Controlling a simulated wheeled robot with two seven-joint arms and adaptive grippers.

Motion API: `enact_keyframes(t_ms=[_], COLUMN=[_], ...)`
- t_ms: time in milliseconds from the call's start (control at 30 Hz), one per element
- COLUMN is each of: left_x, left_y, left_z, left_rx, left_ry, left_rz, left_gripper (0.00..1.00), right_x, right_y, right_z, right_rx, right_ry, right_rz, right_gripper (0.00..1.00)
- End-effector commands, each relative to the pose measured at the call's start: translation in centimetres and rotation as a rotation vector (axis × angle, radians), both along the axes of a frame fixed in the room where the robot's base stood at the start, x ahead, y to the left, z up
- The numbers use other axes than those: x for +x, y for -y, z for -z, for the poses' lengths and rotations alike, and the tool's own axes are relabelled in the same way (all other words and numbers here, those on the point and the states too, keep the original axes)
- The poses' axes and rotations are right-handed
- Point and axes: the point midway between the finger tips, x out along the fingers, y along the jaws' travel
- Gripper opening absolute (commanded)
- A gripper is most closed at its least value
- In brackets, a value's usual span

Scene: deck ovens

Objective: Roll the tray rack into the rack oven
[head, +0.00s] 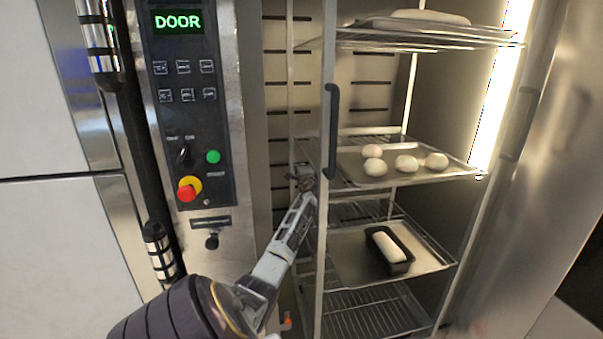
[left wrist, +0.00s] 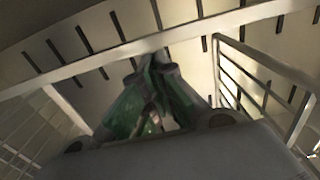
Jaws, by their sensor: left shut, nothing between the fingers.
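The tray rack (head: 325,235) stands upright within the lit oven chamber in the head view. My right gripper is not in view.
The oven's control panel (head: 185,100) on the left reads DOOR, with a green button (head: 213,157) and a red stop knob (head: 188,188). A plain metal panel (head: 565,130) stands at the right. The slotted chamber wall (head: 370,85) lies behind the rack.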

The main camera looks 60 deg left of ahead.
Motion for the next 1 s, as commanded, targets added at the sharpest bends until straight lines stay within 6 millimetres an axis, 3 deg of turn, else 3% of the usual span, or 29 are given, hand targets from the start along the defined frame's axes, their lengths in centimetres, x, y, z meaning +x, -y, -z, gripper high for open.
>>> enact_keyframes(t_ms=[500, 1000], left_x=[-1.2, -1.3], left_y=[3.2, 3.5], left_z=[0.0, 0.0], left_rx=[0.000, -0.001], left_ry=[0.001, 0.000], left_rz=[0.000, -0.001], left_gripper=[0.00, 0.00], right_x=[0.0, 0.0], right_y=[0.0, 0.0], right_z=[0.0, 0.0], right_rx=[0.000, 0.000], right_ry=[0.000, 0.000], right_rz=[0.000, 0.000], right_gripper=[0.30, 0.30])
